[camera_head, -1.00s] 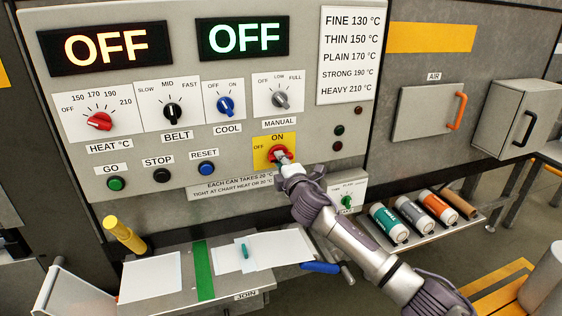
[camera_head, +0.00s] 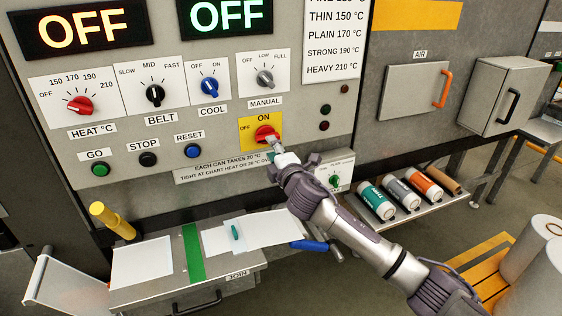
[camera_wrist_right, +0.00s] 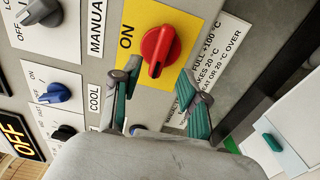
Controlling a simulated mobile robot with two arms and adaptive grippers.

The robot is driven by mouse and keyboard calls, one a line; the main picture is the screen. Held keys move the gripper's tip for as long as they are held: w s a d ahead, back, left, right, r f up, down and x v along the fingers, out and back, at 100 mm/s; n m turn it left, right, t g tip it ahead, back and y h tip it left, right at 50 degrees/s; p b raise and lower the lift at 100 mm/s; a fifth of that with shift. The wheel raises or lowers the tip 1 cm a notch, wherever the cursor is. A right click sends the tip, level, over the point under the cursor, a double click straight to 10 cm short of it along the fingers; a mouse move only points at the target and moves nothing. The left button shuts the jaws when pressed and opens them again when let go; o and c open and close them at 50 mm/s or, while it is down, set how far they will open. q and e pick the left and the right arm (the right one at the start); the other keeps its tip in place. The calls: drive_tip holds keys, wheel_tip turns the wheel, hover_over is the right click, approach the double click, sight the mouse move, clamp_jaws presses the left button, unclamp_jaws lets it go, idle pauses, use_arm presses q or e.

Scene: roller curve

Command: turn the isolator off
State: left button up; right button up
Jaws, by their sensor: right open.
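The isolator is a red rotary knob (camera_head: 266,133) on a yellow plate (camera_head: 248,130) marked OFF at the left and ON at the top. It also shows in the right wrist view (camera_wrist_right: 160,48), where the picture is turned and ON stands left of the knob. I cannot tell for sure which mark the knob points to. My right gripper (camera_head: 274,148) is just in front of and below the knob. In the right wrist view its two green-padded fingers (camera_wrist_right: 160,76) are spread, with the knob beyond and between their tips and nothing held. My left gripper is out of view.
Other knobs, for heat (camera_head: 79,105), belt (camera_head: 155,95), cool (camera_head: 210,86) and manual (camera_head: 265,78), sit close by on the panel. A green-knobbed box (camera_head: 335,181) is at lower right. A bench with paper sheets (camera_head: 142,262) and a yellow post (camera_head: 112,220) stands below.

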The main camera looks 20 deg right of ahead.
drive_tip(key=s, duration=0.7)
drive_tip(key=shift+s, duration=0.25)
drive_tip(key=shift+d, duration=0.1)
